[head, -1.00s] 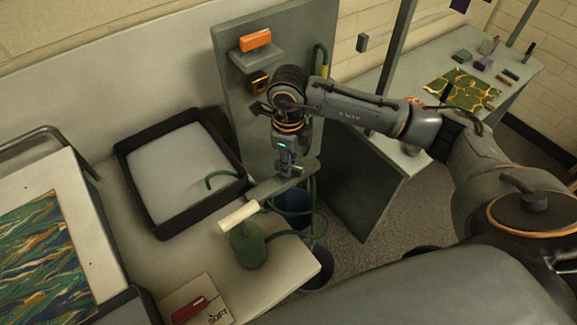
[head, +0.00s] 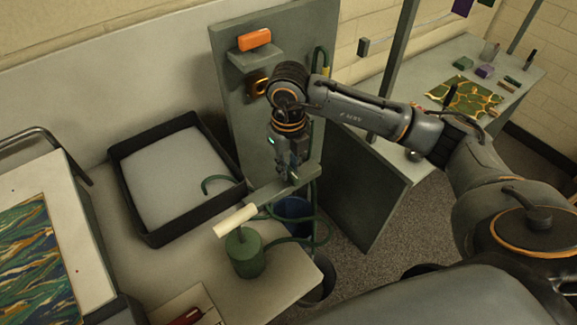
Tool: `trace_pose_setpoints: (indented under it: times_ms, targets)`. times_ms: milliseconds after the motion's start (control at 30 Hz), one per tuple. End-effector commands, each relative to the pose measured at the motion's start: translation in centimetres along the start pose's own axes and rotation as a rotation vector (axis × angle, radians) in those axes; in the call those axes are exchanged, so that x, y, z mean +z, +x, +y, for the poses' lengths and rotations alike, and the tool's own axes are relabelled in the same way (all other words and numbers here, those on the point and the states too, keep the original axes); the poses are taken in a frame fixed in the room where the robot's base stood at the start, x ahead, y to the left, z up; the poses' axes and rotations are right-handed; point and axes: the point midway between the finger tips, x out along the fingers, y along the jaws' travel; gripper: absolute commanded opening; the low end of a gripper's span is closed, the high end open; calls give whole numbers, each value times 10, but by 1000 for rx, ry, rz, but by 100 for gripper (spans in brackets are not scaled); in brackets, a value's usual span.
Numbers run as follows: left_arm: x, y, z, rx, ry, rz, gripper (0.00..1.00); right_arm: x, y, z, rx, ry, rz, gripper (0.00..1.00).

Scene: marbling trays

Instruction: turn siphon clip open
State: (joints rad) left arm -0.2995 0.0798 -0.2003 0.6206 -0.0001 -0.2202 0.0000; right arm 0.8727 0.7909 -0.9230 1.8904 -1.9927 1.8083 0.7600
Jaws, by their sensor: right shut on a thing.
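My right gripper (head: 288,172) points down beside the upright grey-green panel (head: 236,112) and is shut, its fingertips at a flat grey-green bar (head: 268,193). The siphon clip is not clearly seen; it appears to be hidden between the fingers. A green hose (head: 311,228) loops below and to the right of the gripper. One hose end (head: 214,181) arches over the black-rimmed tray (head: 202,228). A cream roller-like piece (head: 235,220) sits at the bar's left end, above a green round weight or bulb (head: 246,259). My left gripper is not in view.
A blue bucket (head: 291,208) stands under the bar. An orange block (head: 254,39) rests on a small shelf of the panel. A marbled sheet (head: 36,262) lies at the left. Another table (head: 452,62) with small items is at the back right.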

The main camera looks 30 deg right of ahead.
Motion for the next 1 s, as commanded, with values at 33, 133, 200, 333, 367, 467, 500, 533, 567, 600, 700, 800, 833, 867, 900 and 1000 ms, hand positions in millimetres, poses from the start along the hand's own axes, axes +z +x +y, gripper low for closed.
trace_pose_setpoints:
  times_ms: [33, 133, 200, 333, 367, 467, 500, 533, 567, 600, 700, 800, 833, 867, 900, 1000]
  targets:
    - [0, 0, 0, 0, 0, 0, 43, 0, 0, 0, 0, 6, 0, 0]
    - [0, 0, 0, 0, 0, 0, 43, 0, 0, 0, 0, 9, -1, 0]
    - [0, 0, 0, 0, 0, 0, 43, 0, 0, 0, 0, 10, -1, 0]
    - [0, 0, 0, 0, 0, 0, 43, 0, 0, 0, 0, 10, -1, 0]
    - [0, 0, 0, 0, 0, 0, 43, 0, 0, 0, 0, 10, -1, 0]
    - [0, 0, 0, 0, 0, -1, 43, 0, 0, 0, 0, 9, -1, 27]
    - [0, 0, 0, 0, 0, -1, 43, 0, 0, 0, 0, 9, -1, 35]
    - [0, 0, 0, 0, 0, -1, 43, 0, 0, 0, 0, 9, -1, 41]
    - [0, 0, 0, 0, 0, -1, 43, 0, 0, 0, 0, 9, -1, 42]
    - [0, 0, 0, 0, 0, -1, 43, 0, 0, 0, 0, 9, -1, 42]
    - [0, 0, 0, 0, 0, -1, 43, 0, 0, 0, 0, 8, -1, 42]
    - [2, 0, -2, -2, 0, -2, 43, 0, 0, 0, 0, 8, -1, 42]
    - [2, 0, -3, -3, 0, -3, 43, 0, -1, 0, 0, 8, -1, 42]
    - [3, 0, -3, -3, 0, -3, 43, 0, -2, 0, 0, 7, -1, 42]
    - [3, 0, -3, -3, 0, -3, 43, 1, -4, 0, 0, 7, -3, 42]
    - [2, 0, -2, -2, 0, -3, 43, 1, -15, 0, 0, 7, -5, 42]
